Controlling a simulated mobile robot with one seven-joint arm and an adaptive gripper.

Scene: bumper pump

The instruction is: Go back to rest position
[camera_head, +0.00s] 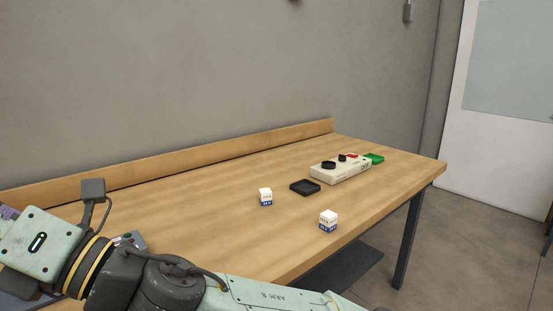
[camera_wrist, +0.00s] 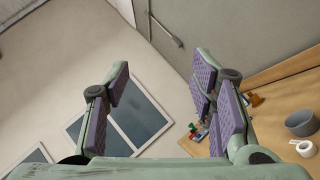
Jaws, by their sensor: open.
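My gripper (camera_wrist: 162,85) is open and empty in the wrist view, its two purple-padded fingers spread wide apart with nothing between them. The wall and window panes show beyond it. In the head view my pale green and black arm lies across the lower left, over the near side of the wooden table (camera_head: 190,205). Only a purple bit at the left edge there looks like part of the gripper; the rest is out of frame.
The wrist view shows a grey cup (camera_wrist: 301,122), a white roll (camera_wrist: 303,148) and small coloured pieces (camera_wrist: 199,131).

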